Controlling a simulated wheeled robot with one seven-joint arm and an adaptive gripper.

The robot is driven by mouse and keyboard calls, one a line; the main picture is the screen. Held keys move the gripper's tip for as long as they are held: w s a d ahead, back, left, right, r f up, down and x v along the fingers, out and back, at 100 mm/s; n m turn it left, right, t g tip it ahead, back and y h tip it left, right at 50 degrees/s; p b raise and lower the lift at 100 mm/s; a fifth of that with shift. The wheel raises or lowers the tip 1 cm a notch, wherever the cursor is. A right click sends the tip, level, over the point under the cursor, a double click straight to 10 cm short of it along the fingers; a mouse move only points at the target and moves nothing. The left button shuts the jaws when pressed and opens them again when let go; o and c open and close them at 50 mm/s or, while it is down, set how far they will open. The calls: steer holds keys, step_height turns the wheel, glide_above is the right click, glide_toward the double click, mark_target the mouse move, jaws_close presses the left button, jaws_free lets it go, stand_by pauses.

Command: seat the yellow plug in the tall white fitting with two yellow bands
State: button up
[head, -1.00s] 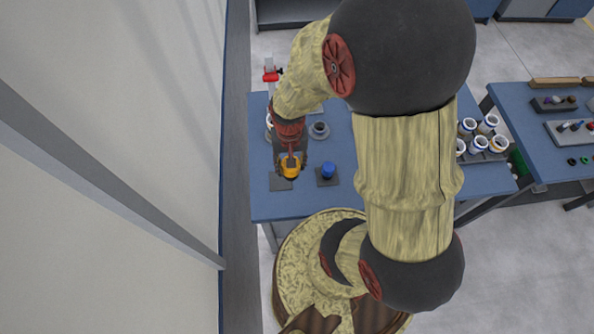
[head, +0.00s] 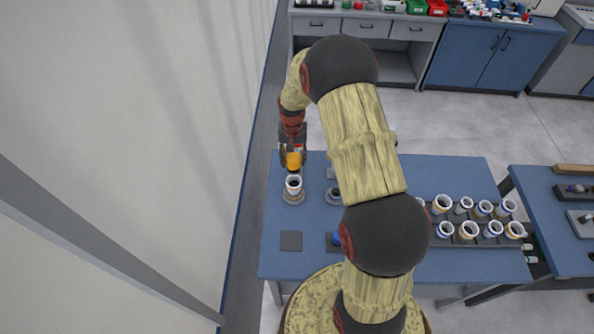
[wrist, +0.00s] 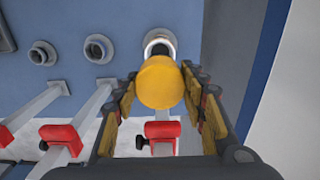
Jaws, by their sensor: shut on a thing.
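The yellow plug (head: 293,162) is held in my gripper (head: 292,156), above the blue table's left side. The tall white fitting (head: 293,186) stands upright just in front of the plug in the head view, its round mouth open upward. Its yellow bands cannot be made out. In the wrist view the plug (wrist: 160,82) sits between the two fingers of my gripper (wrist: 160,95). The white fitting's rim (wrist: 160,37) shows beyond the plug, partly hidden by it. The plug looks apart from the fitting.
A bare dark pad (head: 291,241) lies nearer the table front. A blue plug (head: 333,240) beside it is partly hidden by my arm. Red clamps (wrist: 163,131) on bars and shorter round fittings (wrist: 98,48) show in the wrist view. A rack of white fittings (head: 468,230) stands right.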

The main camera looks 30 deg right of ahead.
steer(key=b, duration=0.4)
glide_toward(294, 185)
stand_by(0.4)
steer(key=shift+w+f+b, duration=0.1)
steer(key=shift+f+b, duration=1.2)
steer(key=shift+f, duration=0.4)
stand_by(2.1)
steer(key=o, duration=1.3)
step_height(294, 185, up, 12)
stand_by(0.5)
